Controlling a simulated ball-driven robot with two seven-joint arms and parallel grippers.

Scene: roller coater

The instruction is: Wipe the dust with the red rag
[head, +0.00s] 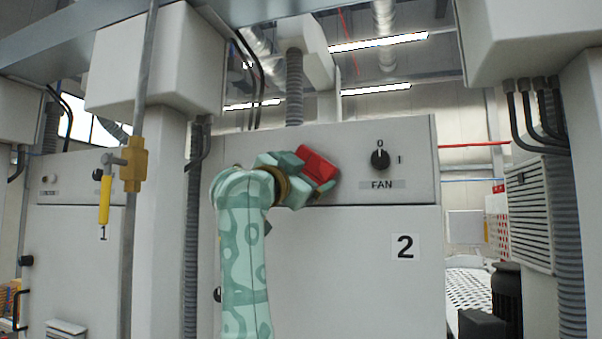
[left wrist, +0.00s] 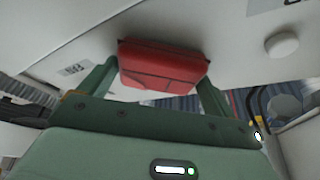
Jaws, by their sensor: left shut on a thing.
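My left gripper (head: 306,173) is raised in front of the upper panel of the machine cabinet marked 2. It is shut on the red rag (head: 318,166), which lies at or close to the panel face, left of the FAN knob. In the left wrist view the red rag (left wrist: 162,66) sits between the two green fingers of the gripper (left wrist: 158,85), up against or very near a pale surface. I cannot tell whether it touches. I cannot make out any dust; the rag and gripper hide part of the panel. My right gripper is not in view.
The black FAN knob (head: 380,159) stands out from the panel to the right of the rag. A yellow valve handle (head: 104,200) on a vertical pipe is at the left. Grey hoses and a vented box (head: 529,204) are at the right.

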